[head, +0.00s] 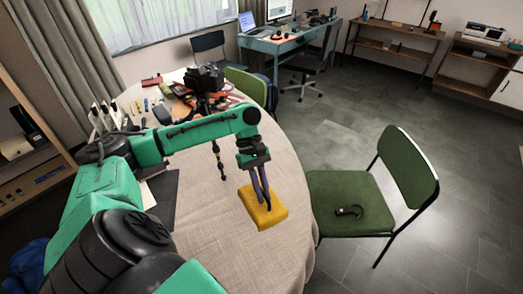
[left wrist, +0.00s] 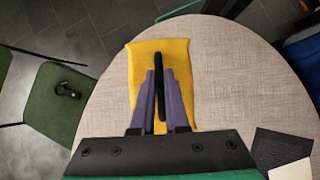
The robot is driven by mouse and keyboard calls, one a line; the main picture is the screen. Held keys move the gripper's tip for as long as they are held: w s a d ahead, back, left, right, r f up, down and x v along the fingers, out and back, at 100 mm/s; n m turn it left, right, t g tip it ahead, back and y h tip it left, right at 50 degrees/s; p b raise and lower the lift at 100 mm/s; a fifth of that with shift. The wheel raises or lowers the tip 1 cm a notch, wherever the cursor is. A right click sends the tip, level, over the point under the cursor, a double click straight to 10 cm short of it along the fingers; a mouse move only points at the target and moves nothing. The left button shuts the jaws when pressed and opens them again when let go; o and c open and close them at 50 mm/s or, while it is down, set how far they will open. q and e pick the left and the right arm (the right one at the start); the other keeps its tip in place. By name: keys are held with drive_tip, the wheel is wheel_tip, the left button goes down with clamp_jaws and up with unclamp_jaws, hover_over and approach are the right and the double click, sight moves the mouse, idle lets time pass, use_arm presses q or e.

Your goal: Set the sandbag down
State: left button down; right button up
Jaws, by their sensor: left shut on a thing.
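The yellow sandbag (head: 263,212) is at the right side of the round, cloth-covered table (head: 215,225). My left gripper (head: 263,196) points down at it from above, its purple fingers shut on it. In the left wrist view the sandbag (left wrist: 183,58) lies under the fingers (left wrist: 160,85), with a black strap (left wrist: 159,70) between them. I cannot tell whether its underside touches the cloth. A black tripod (head: 207,103) stands at the back of the table, one leg reaching forward. My right gripper is not in view.
A green chair (head: 350,200) with a small black item on its seat stands right of the table. Small tools and pouches (head: 180,95) clutter the back of the table. A dark mat (head: 165,190) lies at the left. Cloth in front of the sandbag is clear.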

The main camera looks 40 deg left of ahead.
use_arm(q)
wheel_tip(320, 180, down, 5)
drive_tip(key=shift+f, duration=0.15)
wheel_tip(320, 180, down, 9)
drive_tip(key=shift+w, duration=0.1)
drive_tip(key=shift+w+a+f, duration=0.1)
drive_tip(key=shift+a+f, duration=0.05)
drive_tip(key=shift+f, duration=0.1)
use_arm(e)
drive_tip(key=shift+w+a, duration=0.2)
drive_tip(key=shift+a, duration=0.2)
use_arm(q)
drive_tip(key=c, duration=0.9)
unclamp_jaws()
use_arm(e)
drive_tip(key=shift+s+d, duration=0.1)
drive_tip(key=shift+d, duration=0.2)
